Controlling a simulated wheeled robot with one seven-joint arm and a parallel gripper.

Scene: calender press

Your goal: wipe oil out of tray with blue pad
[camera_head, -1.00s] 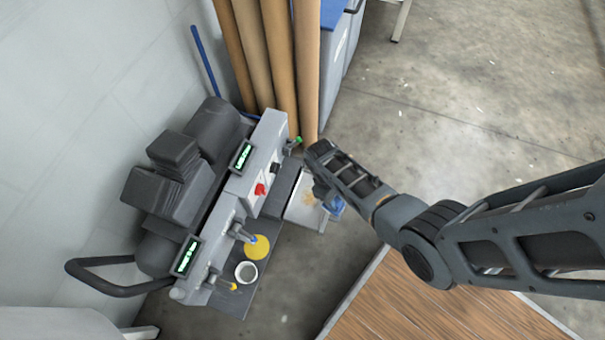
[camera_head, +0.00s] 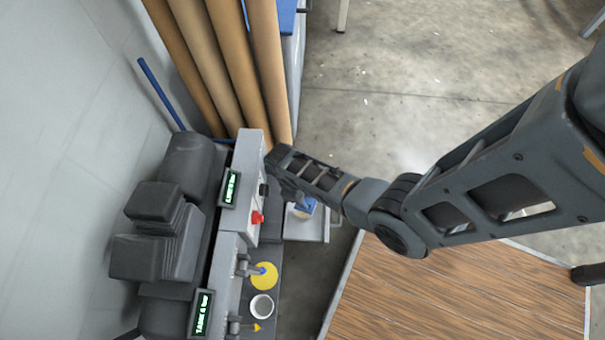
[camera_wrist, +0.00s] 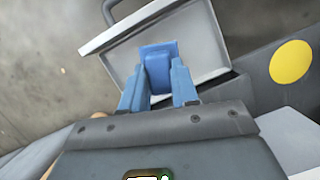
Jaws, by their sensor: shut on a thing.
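The light grey tray (camera_head: 312,230) sits low at the right end of the press, partly under my arm in the head view. In the wrist view the tray (camera_wrist: 205,60) lies tilted across the picture, with its rim and a handle at its upper left. My gripper (camera_wrist: 157,88) is shut on the grip of the blue pad (camera_wrist: 157,52). The pad is over the tray's inner floor; I cannot tell whether it touches. Blue also shows over the tray in the head view (camera_head: 304,206). No oil is visible in the uncovered part of the tray.
The press (camera_head: 235,245) stands left of the tray, with a red knob (camera_head: 257,217) and levers. Brown rolls (camera_head: 235,70) lean behind.

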